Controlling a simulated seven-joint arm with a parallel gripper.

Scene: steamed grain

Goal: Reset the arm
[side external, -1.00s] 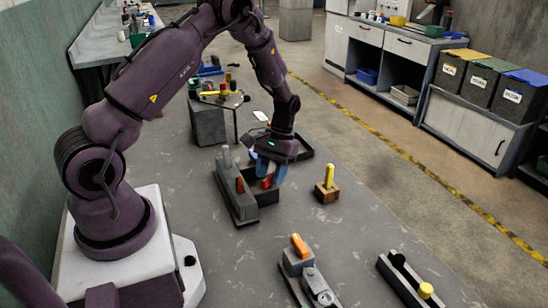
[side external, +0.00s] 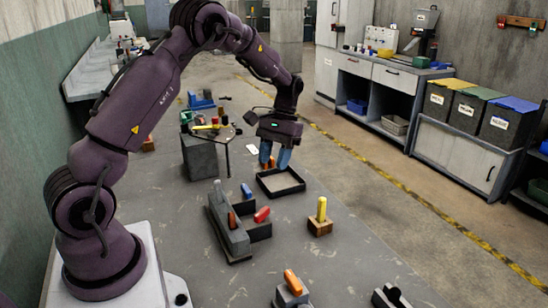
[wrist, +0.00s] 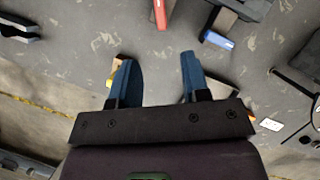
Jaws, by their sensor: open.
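My gripper (side external: 276,156) hangs in the air near the black open tray (side external: 284,193), its blue fingers pointing down. In the wrist view the two fingers (wrist: 157,82) are spread apart with only grey surface between them. A small orange thing (side external: 266,161) shows by the fingers in the side view; I cannot tell what it is. A red piece (side external: 262,214) and a blue piece (side external: 246,190) sit at the grey fixture (side external: 238,243), clear of my gripper. The red piece (wrist: 160,14) and blue piece (wrist: 218,40) also show in the wrist view.
A wooden block (side external: 319,228) with a yellow peg (side external: 321,208) stands right of the fixture. An orange piece (side external: 292,281) lies on another fixture at the front. A round-topped stand (side external: 215,131) holds several items at the back. Open surface lies around the tray.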

